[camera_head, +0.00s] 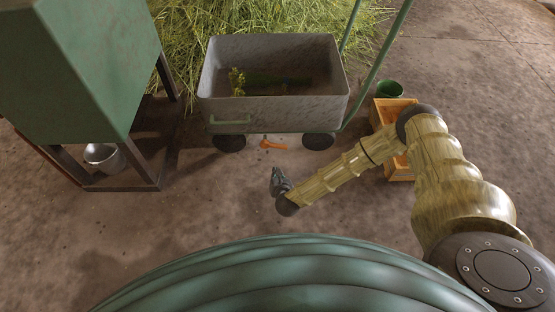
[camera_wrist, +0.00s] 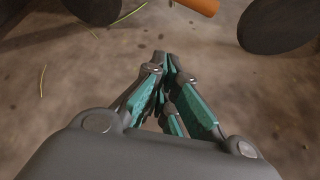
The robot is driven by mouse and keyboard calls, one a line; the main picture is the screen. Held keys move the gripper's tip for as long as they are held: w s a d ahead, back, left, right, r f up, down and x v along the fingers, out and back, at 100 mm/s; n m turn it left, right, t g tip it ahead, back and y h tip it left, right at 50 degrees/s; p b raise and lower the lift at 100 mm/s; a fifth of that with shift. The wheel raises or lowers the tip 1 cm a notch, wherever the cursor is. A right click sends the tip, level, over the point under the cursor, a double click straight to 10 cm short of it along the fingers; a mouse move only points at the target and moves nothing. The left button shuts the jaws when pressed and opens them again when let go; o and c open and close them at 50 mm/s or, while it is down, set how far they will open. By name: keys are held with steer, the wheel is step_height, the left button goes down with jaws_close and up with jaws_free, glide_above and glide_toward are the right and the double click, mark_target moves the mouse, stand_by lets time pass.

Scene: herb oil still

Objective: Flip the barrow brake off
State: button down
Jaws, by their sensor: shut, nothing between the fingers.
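The barrow (camera_head: 275,114) is a grey metal cart with dark wheels, standing at the upper middle of the head view. An orange brake lever (camera_head: 272,145) sticks out low between its two near wheels. Part of the orange lever (camera_wrist: 200,5) also shows at the top edge of the wrist view, cut off by the frame. My gripper (camera_head: 276,172) is shut and empty, a short way in front of the lever and apart from it. In the wrist view my gripper's fingertips (camera_wrist: 168,58) are together, below the lever, over bare floor.
Loose herb stalks (camera_head: 215,20) are heaped behind the barrow, and a little greenery lies in it. A green hopper (camera_head: 80,65) on a dark frame stands left, with a metal pot (camera_head: 103,156) beneath. A wooden crate (camera_head: 402,175) and green bucket (camera_head: 390,89) stand right. The front floor is clear.

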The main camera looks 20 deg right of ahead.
mark_target(275, 146)
steer(key=shift+m, duration=0.5)
steer(key=b+x, duration=0.1)
steer(key=x, duration=0.2)
steer(key=d+b+x, duration=0.1)
steer(key=x, duration=0.3)
steer(key=d+b+x, duration=0.1)
steer(key=x, duration=0.2)
steer(key=shift+w+f, duration=0.1)
steer(key=shift+w+b, duration=0.3)
steer(key=shift+w, duration=0.05)
steer(key=shift+w+d+r, duration=0.1)
steer(key=shift+d+r, duration=0.1)
steer(key=shift+r, duration=0.4)
steer(key=shift+d+r, duration=0.2)
steer(key=shift+r, duration=0.4)
steer(key=shift+w+d+r, duration=0.1)
steer(key=shift+d+r, duration=0.1)
steer(key=shift+r, duration=0.45)
steer(key=shift+r+h, duration=0.15)
steer(key=shift+h, duration=0.15)
steer(key=shift+s+d+r, duration=0.1)
